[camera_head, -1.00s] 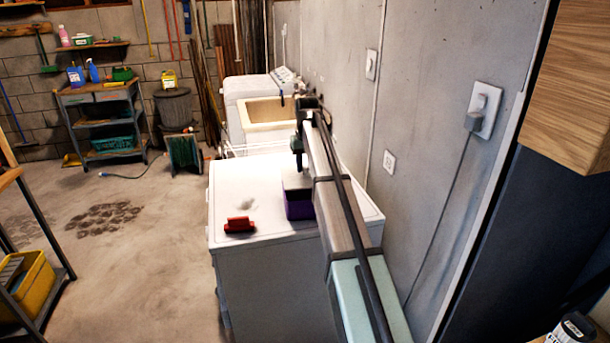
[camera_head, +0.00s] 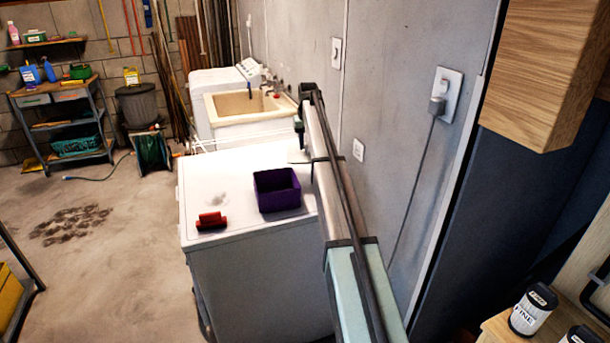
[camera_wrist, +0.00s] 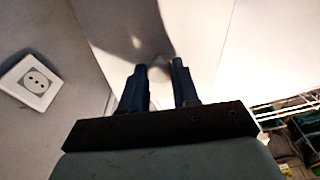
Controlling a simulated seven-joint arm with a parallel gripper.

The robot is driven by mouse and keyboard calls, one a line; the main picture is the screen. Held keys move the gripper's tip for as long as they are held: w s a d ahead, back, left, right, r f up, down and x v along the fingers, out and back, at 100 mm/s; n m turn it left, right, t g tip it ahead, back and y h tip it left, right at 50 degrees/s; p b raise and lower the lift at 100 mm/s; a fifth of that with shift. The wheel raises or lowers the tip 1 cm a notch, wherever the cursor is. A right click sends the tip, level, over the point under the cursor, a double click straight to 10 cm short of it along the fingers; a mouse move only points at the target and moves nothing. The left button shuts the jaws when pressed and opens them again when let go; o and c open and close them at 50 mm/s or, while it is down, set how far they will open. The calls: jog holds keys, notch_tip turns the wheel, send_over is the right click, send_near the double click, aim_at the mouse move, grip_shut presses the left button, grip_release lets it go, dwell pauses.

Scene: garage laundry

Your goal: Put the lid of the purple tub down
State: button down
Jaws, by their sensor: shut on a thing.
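The purple tub (camera_head: 277,190) stands open on top of a white appliance, with its dark inside showing in the head view. Its pale lid (camera_head: 298,157) is beyond the tub's far right corner, partly hidden by my arm. My gripper (camera_head: 299,134) is above the lid, mostly hidden by the arm in the head view. In the wrist view my gripper (camera_wrist: 160,80) has its two dark fingers closed on a small blurred knob on the pale lid (camera_wrist: 203,40). I cannot tell whether the lid touches the appliance top.
The white appliance top (camera_head: 235,165) has free room left of and behind the tub. A red object (camera_head: 211,221) lies near its front left. The grey wall (camera_head: 390,100) with an outlet (camera_head: 358,150) borders the right side. A sink (camera_head: 240,104) stands beyond.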

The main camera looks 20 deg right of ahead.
jog(key=w, duration=0.2)
jog(key=shift+w+d+r+m, duration=0.2)
jog(key=shift+w+d+m, duration=0.15)
jog(key=shift+m, duration=0.05)
jog(key=shift+f, duration=5)
jog(key=shift+f, duration=0.1)
jog(key=c, duration=0.8)
grip_release()
jog(key=r, duration=0.4)
jog(key=s+r, duration=0.1)
jog(key=r, duration=0.7)
jog(key=shift+s+a, duration=0.2)
